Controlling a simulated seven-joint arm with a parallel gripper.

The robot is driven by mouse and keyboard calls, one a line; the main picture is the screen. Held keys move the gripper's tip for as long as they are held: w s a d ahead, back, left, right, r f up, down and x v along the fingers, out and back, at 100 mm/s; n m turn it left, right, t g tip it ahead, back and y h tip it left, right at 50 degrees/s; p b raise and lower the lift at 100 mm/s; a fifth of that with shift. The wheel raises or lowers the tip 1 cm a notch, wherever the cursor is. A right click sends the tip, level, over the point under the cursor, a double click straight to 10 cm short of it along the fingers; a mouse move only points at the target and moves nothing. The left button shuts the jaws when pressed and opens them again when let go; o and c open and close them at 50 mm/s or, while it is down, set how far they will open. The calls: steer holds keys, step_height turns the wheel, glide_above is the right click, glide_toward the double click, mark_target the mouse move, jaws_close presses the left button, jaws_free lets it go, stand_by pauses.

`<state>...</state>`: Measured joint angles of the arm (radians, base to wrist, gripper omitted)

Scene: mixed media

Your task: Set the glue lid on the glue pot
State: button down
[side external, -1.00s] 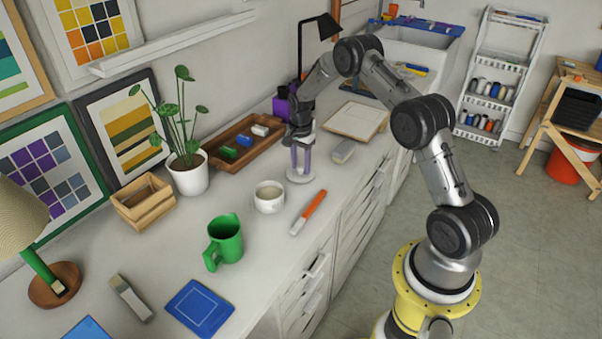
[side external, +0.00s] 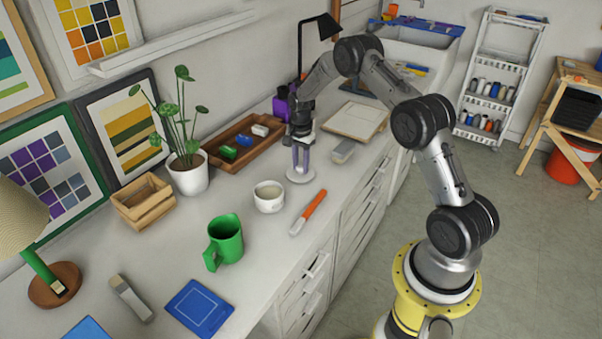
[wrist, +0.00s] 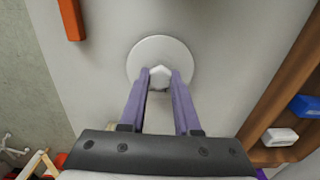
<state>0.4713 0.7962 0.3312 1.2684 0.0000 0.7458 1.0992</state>
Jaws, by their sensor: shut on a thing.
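The glue lid (side external: 300,178) is a flat white disc with a small knob. It lies level at the counter surface; I cannot tell whether it touches. My gripper (side external: 301,168) points down over it, its purple fingers shut on the knob. In the wrist view the lid (wrist: 142,52) sits between and beyond the fingertips of my gripper (wrist: 161,76). The glue pot (side external: 268,203) is a small white round pot, open at the top, standing upright on the counter left of and nearer than the lid. It does not show in the wrist view.
An orange-handled tool (side external: 310,210) lies right of the pot. A green mug (side external: 228,240) stands nearer. A wooden tray (side external: 226,165) with small blocks, a potted plant (side external: 190,178) and a wooden crate (side external: 150,208) line the wall side. A grey block (side external: 343,151) lies right of my gripper.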

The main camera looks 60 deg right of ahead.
steer(key=shift+r, duration=0.25)
steer(key=shift+r, duration=0.5)
steer(key=shift+r, duration=0.1)
steer(key=shift+r, duration=3.65)
steer(key=shift+s+f+m, duration=0.1)
steer(key=shift+s+m, duration=0.05)
steer(key=shift+m, duration=0.15)
steer(key=w+a+r, duration=0.1)
steer(key=a+r, duration=0.1)
steer(key=a, duration=0.6)
steer(key=a+r, duration=0.2)
steer(key=a, duration=0.5)
step_height(320, 180, down, 7)
steer(key=shift+a+r, duration=0.2)
steer(key=shift+a, duration=0.05)
